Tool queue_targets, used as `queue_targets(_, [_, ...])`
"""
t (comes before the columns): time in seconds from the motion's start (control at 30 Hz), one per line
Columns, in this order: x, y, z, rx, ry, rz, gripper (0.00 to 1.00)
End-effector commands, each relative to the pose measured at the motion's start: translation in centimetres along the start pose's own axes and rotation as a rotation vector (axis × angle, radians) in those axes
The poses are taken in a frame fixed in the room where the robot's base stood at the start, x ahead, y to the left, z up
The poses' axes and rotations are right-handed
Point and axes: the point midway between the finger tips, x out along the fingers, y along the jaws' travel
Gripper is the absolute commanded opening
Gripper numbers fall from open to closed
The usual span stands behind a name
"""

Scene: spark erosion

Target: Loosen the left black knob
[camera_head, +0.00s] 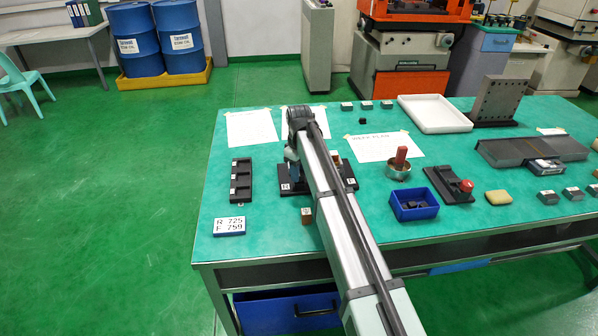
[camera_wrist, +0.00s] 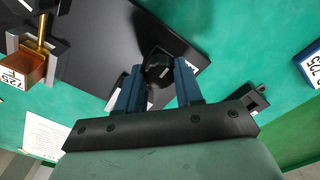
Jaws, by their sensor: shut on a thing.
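The left black knob (camera_wrist: 158,68) sits on a black base plate (camera_wrist: 85,40) in the wrist view. My gripper (camera_wrist: 159,80) has its two blue fingers on either side of the knob and is shut on it. A white label by the knob is partly hidden by a finger. In the head view my gripper (camera_head: 294,168) is over the left part of the base plate (camera_head: 286,188), and my arm covers the plate's middle and the knob. In the wrist view a grey holder (camera_wrist: 45,50) on the plate has a brass rod and a copper-coloured block (camera_wrist: 22,70) with a label.
A black tray with compartments (camera_head: 241,180) lies left of the plate. A number card (camera_head: 229,226) and a small brown block (camera_head: 306,216) lie nearer the front edge. A blue bin (camera_head: 414,204) and a metal bowl (camera_head: 397,171) stand to the right. Green mat is free around them.

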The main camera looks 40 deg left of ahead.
Motion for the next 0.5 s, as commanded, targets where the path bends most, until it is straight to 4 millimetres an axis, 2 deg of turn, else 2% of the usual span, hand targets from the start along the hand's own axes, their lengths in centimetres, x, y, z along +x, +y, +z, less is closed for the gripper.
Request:
queue_targets(0.07, [-0.02,0.01,0.00,-0.001,0.000,0.000,0.05])
queue_targets(0.1, [-0.02,0.01,0.00,-0.001,0.000,0.000,0.39])
queue_targets(0.33, [-0.01,0.01,0.00,0.000,0.000,0.000,0.61])
queue_targets(0.5, [0.00,0.01,0.00,0.000,0.000,0.000,0.61])
